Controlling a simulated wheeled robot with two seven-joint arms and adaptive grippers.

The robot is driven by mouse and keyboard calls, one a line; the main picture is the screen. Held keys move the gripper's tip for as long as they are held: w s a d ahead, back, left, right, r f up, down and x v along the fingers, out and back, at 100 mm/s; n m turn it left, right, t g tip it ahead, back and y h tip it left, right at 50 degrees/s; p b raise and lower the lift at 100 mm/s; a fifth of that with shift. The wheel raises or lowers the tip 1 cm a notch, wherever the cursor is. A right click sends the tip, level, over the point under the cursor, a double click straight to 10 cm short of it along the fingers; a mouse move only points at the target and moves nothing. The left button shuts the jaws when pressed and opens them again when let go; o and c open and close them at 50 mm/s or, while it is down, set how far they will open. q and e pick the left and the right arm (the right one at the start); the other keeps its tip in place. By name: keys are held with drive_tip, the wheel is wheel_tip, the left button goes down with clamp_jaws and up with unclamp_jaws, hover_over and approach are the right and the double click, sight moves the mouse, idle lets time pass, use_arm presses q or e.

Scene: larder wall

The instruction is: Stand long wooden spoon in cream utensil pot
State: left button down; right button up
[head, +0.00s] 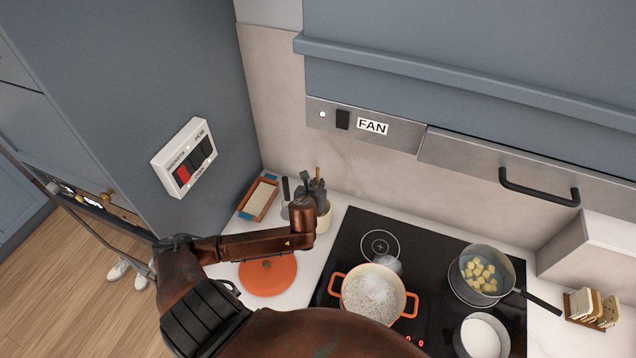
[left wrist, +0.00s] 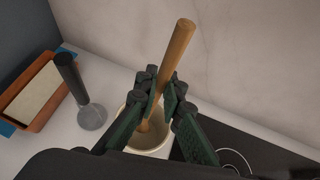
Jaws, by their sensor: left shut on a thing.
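The long wooden spoon shows as a wooden handle (left wrist: 173,65) in the left wrist view, slightly tilted, with its lower end inside the mouth of the cream utensil pot (left wrist: 152,150). My left gripper (left wrist: 160,100) is shut on the handle above the pot. In the head view, the left gripper (head: 312,192) is over the cream pot (head: 324,218) at the back of the counter, and the handle tip (head: 318,172) shows above the fingers. The spoon's lower end is hidden in the pot. My right gripper is not in view.
A black-handled utensil (left wrist: 74,85) stands left of the pot, near a terracotta tray (head: 259,199). An orange lid (head: 268,276) lies in front. The black hob (head: 345,240) at right carries an orange-handled pot (head: 373,293) and a grey saucepan (head: 483,275).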

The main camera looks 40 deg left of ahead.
use_arm(q)
drive_tip(key=c, duration=2)
unclamp_jaws()
drive_tip(key=v, duration=1.2)
drive_tip(key=shift+d, duration=0.1)
